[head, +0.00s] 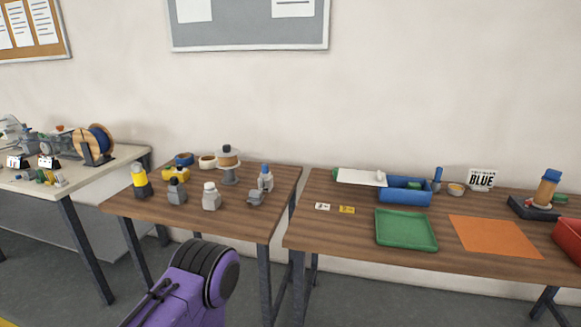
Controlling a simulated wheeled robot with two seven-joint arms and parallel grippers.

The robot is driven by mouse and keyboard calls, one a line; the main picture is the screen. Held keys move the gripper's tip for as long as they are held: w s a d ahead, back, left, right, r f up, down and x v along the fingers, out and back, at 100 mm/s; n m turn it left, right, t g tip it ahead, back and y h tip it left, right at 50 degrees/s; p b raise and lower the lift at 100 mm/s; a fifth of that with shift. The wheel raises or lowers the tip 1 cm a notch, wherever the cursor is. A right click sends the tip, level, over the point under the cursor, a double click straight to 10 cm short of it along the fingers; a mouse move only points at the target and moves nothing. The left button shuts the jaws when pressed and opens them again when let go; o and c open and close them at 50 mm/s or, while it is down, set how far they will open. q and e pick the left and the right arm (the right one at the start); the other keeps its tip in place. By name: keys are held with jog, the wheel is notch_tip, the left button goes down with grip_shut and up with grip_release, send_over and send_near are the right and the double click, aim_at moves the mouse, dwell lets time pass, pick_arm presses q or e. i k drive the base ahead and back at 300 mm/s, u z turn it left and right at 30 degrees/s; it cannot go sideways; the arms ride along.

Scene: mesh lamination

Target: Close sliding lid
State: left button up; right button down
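A blue box (405,197) stands at the back of the right-hand wooden table. A flat white lid (358,178) with a small knob extends out to the left of the box. The right part of the box's top is uncovered, and a green item (414,186) shows inside. The lid's right end meets the box's left part; how it sits in the box is too small to tell. Neither gripper is in view. Only a purple part of my arm shows at the bottom, well away from the box.
A green tray (406,244) and an orange mat (494,236) lie in front of the box.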

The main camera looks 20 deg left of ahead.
aim_at(379, 178)
jog(key=u, duration=0.8)
jog(key=i, duration=0.4)
